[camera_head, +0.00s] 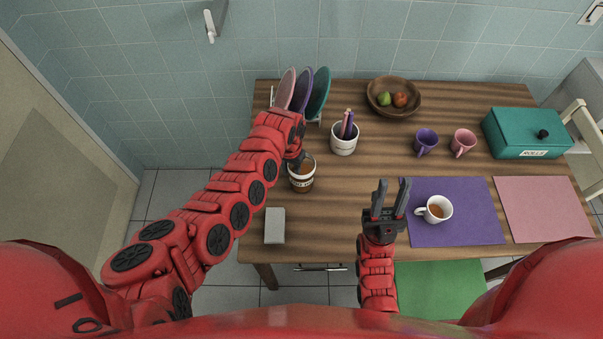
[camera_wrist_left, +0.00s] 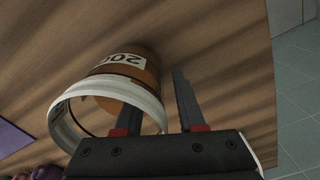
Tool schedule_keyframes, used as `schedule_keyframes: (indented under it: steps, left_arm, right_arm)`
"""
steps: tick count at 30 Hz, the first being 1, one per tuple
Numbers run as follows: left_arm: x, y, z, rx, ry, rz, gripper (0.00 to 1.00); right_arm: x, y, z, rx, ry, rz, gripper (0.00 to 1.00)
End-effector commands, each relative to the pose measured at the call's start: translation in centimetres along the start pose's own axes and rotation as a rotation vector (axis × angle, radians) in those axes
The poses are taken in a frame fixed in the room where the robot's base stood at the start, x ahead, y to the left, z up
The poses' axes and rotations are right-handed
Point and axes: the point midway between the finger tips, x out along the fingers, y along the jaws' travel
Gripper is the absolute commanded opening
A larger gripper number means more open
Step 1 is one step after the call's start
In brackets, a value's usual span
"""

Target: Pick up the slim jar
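The slim jar (camera_head: 301,175) is amber brown with a white rim and a label, and stands at the left part of the wooden table. In the left wrist view the jar (camera_wrist_left: 128,68) shows its open white-rimmed mouth and part of a printed label. My left gripper (camera_head: 297,160) is at the jar's rim, its tips partly hidden in the head view. In the left wrist view the left gripper (camera_wrist_left: 157,100) has its fingers apart, one outside the jar's wall, the other at the mouth, perhaps inside. I cannot tell if they touch. My right gripper (camera_head: 392,190) is open and empty.
A white pencil cup (camera_head: 344,140) stands right of the jar, and a plate rack (camera_head: 312,120) behind it. A grey block (camera_head: 275,226) lies in front. A white mug (camera_head: 435,209) sits on the purple mat (camera_head: 470,232). The table's middle is fairly clear.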

Motion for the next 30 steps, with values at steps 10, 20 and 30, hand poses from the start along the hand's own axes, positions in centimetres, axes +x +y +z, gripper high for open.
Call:
schedule_keyframes:
  steps: [10, 20, 30]
  left_arm:
    - [0.66, -0.17, -0.02, -0.005, 0.001, 0.000, 0.39]
    - [0.65, -0.16, -0.02, -0.004, 0.001, -0.001, 0.00]
    - [0.64, -0.17, -0.02, -0.004, 0.001, -0.001, 0.00]
  right_arm:
    - [0.00, 0.00, 0.00, 0.000, 0.000, 0.000, 0.34]
    - [0.00, 0.00, 0.00, 0.000, 0.000, 0.000, 0.34]
    - [0.00, 0.00, 0.00, 0.000, 0.000, 0.000, 0.34]
